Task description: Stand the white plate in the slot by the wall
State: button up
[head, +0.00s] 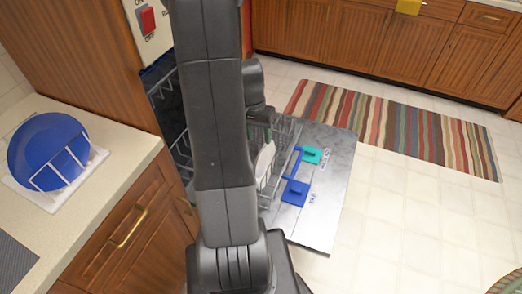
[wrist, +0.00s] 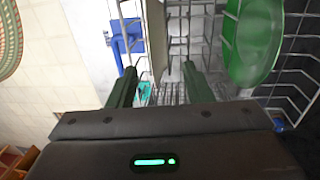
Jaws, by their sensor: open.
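The white plate (head: 264,161) stands on edge in the dishwasher rack, partly hidden behind my arm in the head view. In the wrist view a pale, thin upright shape (wrist: 155,40), seemingly this plate edge-on, lies ahead between my fingers. My gripper (wrist: 158,76) is open, with one finger on each side of that shape; I cannot tell whether either touches it. On the counter at left, a white dish rack (head: 85,160) by the wall holds a blue plate (head: 45,142) leaning in it.
A green plate (wrist: 255,40) stands close to the right of my gripper among rack wires. The open dishwasher door (head: 325,215) carries blue and teal pieces. A striped rug (head: 400,125) lies on the open floor. The counter's front edge (head: 105,205) is at left.

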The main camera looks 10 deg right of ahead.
aim_at(261, 154)
jog(key=f, duration=0.6)
jog(key=d+f, duration=0.1)
jog(key=f, duration=0.2)
jog(key=shift+s, duration=0.3)
grip_shut()
jog(key=shift+r+p, duration=0.7)
jog(key=shift+r, duration=1)
notch_tip(261, 154, up, 10)
jog(key=p, duration=0.6)
jog(key=shift+f, duration=0.15)
dwell(0.4)
